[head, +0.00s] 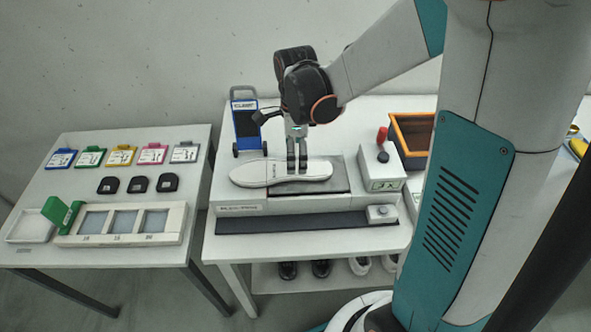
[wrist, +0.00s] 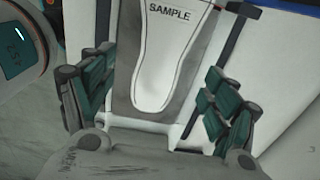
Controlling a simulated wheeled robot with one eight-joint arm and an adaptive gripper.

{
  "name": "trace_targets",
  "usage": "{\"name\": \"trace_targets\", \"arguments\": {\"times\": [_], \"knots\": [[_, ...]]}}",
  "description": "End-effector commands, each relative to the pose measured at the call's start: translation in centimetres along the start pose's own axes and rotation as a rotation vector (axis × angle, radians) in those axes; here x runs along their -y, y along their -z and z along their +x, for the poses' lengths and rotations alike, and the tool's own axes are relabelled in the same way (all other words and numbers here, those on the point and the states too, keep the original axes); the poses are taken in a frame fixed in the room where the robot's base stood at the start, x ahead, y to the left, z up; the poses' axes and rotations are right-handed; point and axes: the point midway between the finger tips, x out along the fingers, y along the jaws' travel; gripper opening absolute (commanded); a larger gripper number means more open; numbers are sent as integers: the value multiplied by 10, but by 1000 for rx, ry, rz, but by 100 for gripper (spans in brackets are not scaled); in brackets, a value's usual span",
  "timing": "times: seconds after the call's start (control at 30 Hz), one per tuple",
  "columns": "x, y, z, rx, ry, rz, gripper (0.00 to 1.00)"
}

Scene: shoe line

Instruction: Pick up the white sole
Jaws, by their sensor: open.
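The white sole (head: 255,173) lies flat, lengthwise left to right, on the dark pad of a low grey platform (head: 281,200) on the right-hand table. In the wrist view the white sole (wrist: 163,65) carries a SAMPLE label and sits between the fingers. My gripper (head: 297,168) points down over the right half of the sole. In the wrist view my gripper (wrist: 158,90) is open, one green-padded finger at each side of the sole. I cannot tell whether the fingers touch it. The sole's far end is cut off in the wrist view.
A control box with a red-topped lever (head: 382,165) stands right of the platform. An orange-rimmed bin (head: 411,130) is behind it. A blue cart-like stand (head: 247,125) is at the back. The left table (head: 60,185) holds coloured cards, black pieces and a tray.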

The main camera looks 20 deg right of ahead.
Motion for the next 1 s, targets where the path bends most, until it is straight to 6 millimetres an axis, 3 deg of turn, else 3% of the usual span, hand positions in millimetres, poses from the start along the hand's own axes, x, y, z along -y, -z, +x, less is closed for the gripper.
{"name": "trace_targets", "arguments": {"times": [0.23, 0.53, 0.77, 0.87, 1.0], "knots": [[1, 1, 14, 0, 0, 0, 80], [4, 5, 54, 0, 0, 0, 80], [3, 5, 56, 0, 0, -1, 80], [3, 5, 56, 0, 0, -1, 62], [3, 5, 56, 0, 0, -1, 30]]}}
